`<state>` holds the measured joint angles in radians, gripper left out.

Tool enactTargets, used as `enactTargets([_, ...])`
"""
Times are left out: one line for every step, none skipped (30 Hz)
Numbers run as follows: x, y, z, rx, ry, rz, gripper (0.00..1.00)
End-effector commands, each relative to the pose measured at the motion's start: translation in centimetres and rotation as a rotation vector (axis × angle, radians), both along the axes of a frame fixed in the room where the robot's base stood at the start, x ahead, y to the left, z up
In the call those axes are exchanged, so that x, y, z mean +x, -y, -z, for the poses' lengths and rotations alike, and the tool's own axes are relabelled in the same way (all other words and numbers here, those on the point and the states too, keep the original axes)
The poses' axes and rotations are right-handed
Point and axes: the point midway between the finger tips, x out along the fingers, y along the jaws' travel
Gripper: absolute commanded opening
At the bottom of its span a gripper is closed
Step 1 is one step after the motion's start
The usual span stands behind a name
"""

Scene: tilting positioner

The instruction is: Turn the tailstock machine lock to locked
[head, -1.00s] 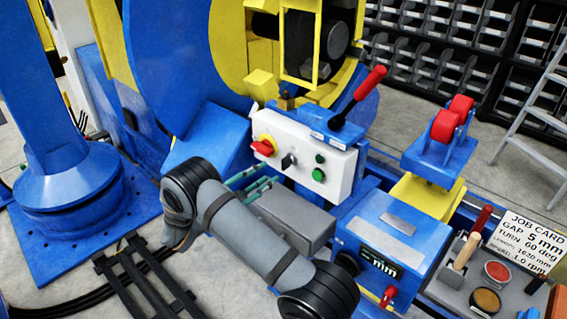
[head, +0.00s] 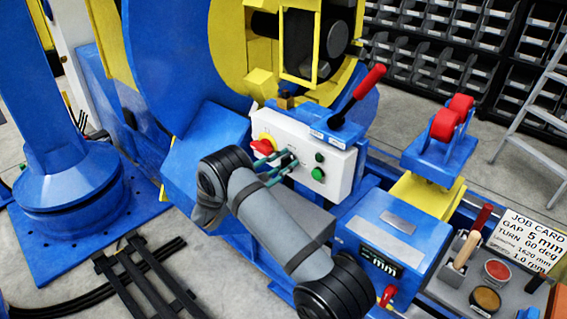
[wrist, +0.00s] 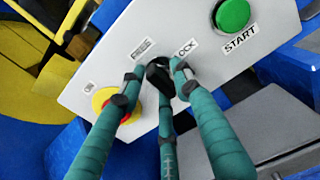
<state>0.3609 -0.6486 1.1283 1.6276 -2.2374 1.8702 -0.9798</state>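The lock switch is a small black knob (wrist: 158,74) on the white control panel (head: 335,180). In the wrist view the labels FREE (wrist: 142,48) and LOCK (wrist: 184,48) stand above it on its left and right. My gripper (wrist: 157,80) has its three green fingers spread around the knob, with a small gap showing on the left side. I cannot tell whether the right finger touches it. In the head view my gripper (head: 276,165) is at the panel front and mostly covers the knob. Which way the knob points is not clear.
A red and yellow emergency stop (head: 265,146) is left of the knob, close to a finger. A green start button (wrist: 232,15) is to the right. A red-handled lever (head: 358,95) rises above the panel. A blue box with a display (head: 385,235) stands at right.

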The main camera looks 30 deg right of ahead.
Motion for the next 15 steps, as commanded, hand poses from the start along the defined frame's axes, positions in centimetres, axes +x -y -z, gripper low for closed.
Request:
enactTargets([0.00, -0.01, 0.00, 0.000, 0.000, 0.000, 0.28])
enactTargets([0.00, -0.01, 0.00, 0.000, 0.000, 0.000, 0.26])
enactTargets([0.00, -0.01, 0.00, 0.000, 0.000, 0.000, 0.24])
enactTargets([0.00, -0.01, -0.01, 0.000, 0.000, 0.000, 0.22])
enactTargets([-0.01, -0.02, 0.00, 0.000, 0.000, 0.000, 0.20])
enactTargets([-0.01, -0.02, 0.00, 0.000, 0.000, 0.000, 0.18])
enactTargets([-0.01, -0.02, 0.00, 0.000, 0.000, 0.000, 0.16])
enactTargets([-0.01, -0.02, -0.01, 0.000, 0.000, 0.000, 0.14])
enactTargets([-0.01, -0.02, 0.00, 0.000, 0.000, 0.000, 0.12])
enactTargets([-0.02, -0.02, 0.00, 0.000, 0.000, 0.000, 0.10])
enactTargets([-0.02, -0.02, 0.00, 0.000, 0.000, 0.000, 0.08])
enactTargets([-0.02, -0.02, 0.00, 0.000, 0.000, 0.000, 0.06])
enactTargets([-0.02, -0.02, 0.00, 0.000, 0.000, 0.000, 0.04])
enactTargets([-0.02, -0.02, 0.00, 0.000, 0.000, 0.000, 0.02])
enactTargets([-0.02, -0.02, 0.00, 0.000, 0.000, 0.001, 0.00])
